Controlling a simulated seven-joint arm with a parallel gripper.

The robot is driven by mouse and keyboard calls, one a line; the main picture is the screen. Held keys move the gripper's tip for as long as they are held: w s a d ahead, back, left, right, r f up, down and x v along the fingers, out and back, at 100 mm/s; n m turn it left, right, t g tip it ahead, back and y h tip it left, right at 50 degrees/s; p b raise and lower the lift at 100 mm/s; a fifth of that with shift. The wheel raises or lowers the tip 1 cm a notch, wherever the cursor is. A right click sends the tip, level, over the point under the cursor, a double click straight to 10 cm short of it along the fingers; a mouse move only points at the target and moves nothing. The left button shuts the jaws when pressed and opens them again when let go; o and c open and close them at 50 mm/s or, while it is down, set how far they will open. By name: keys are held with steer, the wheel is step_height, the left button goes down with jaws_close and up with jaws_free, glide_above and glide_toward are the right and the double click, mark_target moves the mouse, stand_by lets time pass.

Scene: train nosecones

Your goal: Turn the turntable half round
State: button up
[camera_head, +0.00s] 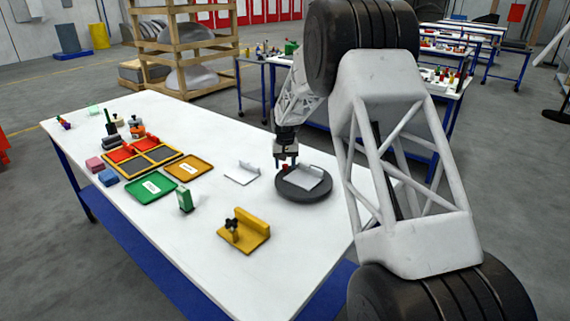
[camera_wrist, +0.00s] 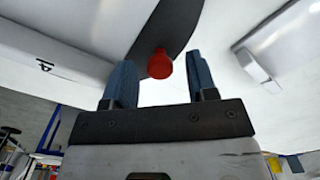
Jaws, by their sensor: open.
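The turntable (camera_head: 296,190) is a dark grey disc on the white table, with a white angled bracket (camera_head: 306,177) on top. A red knob (camera_wrist: 160,63) stands at the disc's edge; in the head view the knob (camera_head: 285,168) is at the far left of the rim. My gripper (camera_head: 285,167) is over that edge of the disc. In the wrist view its two blue fingers (camera_wrist: 158,82) are open, one on each side of the red knob, with gaps on both sides. Whether the fingertips are level with the knob is hard to tell.
A second white bracket (camera_head: 241,172) lies left of the turntable. A yellow fixture with a black clamp knob (camera_head: 244,231) stands nearer the front. Green (camera_head: 151,187) and yellow (camera_head: 189,167) trays and small parts fill the left. Bare table surrounds the disc's front.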

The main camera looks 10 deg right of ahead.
steer(key=shift+r, duration=3.85)
steer(key=shift+s+d+r, duration=0.1)
steer(key=shift+s+r, duration=0.35)
steer(key=s+d+r, duration=0.2)
steer(key=s+r, duration=0.3)
steer(key=s, duration=0.5)
steer(key=s+d+r+t, duration=0.1)
steer(key=s+r, duration=0.4)
steer(key=s, duration=0.4)
steer(key=s+d+r, duration=0.2)
steer(key=s+r, duration=0.4)
steer(key=s, duration=0.4)
steer(key=s+d+f, duration=0.1)
steer(key=s+f, duration=0.1)
steer(key=s, duration=1.4)
steer(key=s+d+f+t, duration=0.1)
steer(key=s+f, duration=0.1)
steer(key=s, duration=1.5)
steer(key=shift+s+d+f+t, duration=0.15)
steer(key=shift+s+f+t, duration=0.05)
steer(key=shift+t, duration=0.1)
